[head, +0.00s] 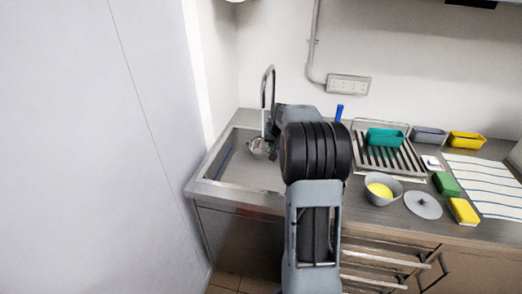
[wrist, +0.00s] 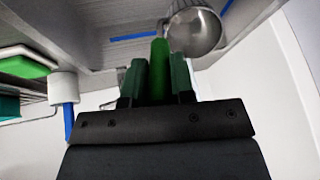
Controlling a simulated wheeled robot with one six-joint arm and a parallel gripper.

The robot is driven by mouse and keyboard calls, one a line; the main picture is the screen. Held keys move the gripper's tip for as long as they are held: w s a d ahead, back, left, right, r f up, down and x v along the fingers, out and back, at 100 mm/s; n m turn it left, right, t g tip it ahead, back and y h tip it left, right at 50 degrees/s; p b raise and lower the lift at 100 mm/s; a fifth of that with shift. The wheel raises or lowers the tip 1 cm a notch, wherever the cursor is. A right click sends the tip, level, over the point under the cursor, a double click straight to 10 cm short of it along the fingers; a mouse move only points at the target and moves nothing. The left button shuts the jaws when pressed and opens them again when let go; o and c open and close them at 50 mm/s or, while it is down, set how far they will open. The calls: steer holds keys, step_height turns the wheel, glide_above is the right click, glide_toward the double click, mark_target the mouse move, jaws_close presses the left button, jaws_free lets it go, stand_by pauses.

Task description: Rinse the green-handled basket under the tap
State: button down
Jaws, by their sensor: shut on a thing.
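The basket (head: 260,148) is a small round metal bowl over the sink, below the tap (head: 264,95) in the head view. Its metal bowl also shows at the top of the wrist view (wrist: 196,32). Its green handle (wrist: 160,70) lies between the fingers of my gripper (wrist: 157,78), which is shut on it. In the head view my own arm hides most of the gripper and the handle. The sink (head: 225,168) is a steel basin at the left end of the counter.
Right of the sink stand a slatted rack (head: 375,158) with a teal tub (head: 385,137), a grey bowl (head: 383,189) with yellow contents, a grey lid (head: 423,205), and green (head: 446,183) and yellow (head: 463,210) blocks. A tall white panel (head: 95,150) closes off the left side.

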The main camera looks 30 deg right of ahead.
steer(key=shift+a, duration=0.15)
steer(key=shift+s+a+f+b, duration=0.1)
steer(key=shift+s+a+b, duration=0.1)
steer(key=shift+s+b, duration=0.45)
steer(key=s+a+b, duration=0.2)
steer(key=s+b, duration=0.1)
steer(key=s, duration=0.3)
steer(key=shift+s, duration=0.15)
stand_by(1.1)
steer(key=s+a+r+p, duration=0.1)
steer(key=s+r, duration=0.3)
steer(key=shift+s+a, duration=0.2)
steer(key=shift+s, duration=0.2)
steer(key=shift+r, duration=0.1)
stand_by(0.9)
